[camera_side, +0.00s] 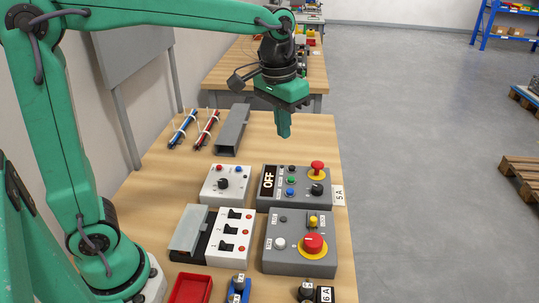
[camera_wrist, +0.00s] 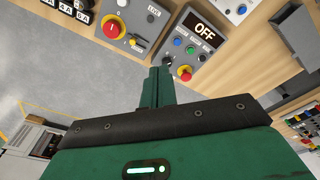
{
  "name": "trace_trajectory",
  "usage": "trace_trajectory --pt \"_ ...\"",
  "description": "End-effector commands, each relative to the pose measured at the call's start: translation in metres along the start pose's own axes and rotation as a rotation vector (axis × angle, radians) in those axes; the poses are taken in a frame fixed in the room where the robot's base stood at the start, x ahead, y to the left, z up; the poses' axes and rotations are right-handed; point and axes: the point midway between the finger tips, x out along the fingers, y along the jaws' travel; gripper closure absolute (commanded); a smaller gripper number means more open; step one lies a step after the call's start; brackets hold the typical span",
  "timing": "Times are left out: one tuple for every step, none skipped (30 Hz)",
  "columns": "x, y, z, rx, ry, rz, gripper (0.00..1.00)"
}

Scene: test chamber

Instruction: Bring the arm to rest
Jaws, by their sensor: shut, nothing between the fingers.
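My green arm reaches across from the left in the side view. My gripper (camera_side: 284,130) hangs pointing down above the wooden table, over the area behind the grey panel with the OFF sign (camera_side: 268,181). Its fingers are shut together with nothing between them, and it stands apart from the panels. In the wrist view my gripper (camera_wrist: 161,82) also shows as a shut green block, with the OFF sign panel (camera_wrist: 197,38) beyond it.
The table (camera_side: 150,170) holds a white switch box (camera_side: 224,184), a grey panel with a red knob (camera_side: 300,243), a white panel with several switches (camera_side: 230,236), a grey channel (camera_side: 232,131), cable bundles (camera_side: 205,129) and a red tray (camera_side: 190,289).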

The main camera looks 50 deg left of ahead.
Motion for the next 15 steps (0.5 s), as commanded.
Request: trace_trajectory --pt "-0.005 -0.005 0.010 -0.003 0.023 0.002 1.00" --pt "-0.006 -0.007 0.015 -0.003 0.034 0.003 1.00" --pt "-0.009 -0.010 0.022 -0.002 0.049 0.004 1.00" --pt "-0.010 -0.013 0.027 -0.002 0.062 0.005 1.00" --pt "-0.011 -0.015 0.032 -0.002 0.073 0.005 1.00" --pt "-0.013 -0.018 0.039 -0.003 0.088 0.006 1.00" --pt "-0.014 -0.020 0.044 -0.003 0.101 0.006 1.00" --pt "-0.014 -0.022 0.050 -0.003 0.111 0.007 1.00" --pt "-0.015 -0.025 0.056 -0.003 0.127 0.007 1.00" --pt "-0.015 -0.026 0.062 -0.002 0.139 0.007 1.00" --pt "-0.016 -0.028 0.067 -0.002 0.151 0.007 1.00" --pt "-0.016 -0.031 0.074 -0.003 0.167 0.006 1.00" --pt "-0.015 -0.033 0.079 -0.003 0.177 0.006 1.00" --pt "-0.015 -0.035 0.085 -0.003 0.188 0.006 1.00" --pt "-0.014 -0.037 0.091 -0.003 0.205 0.005 1.00"
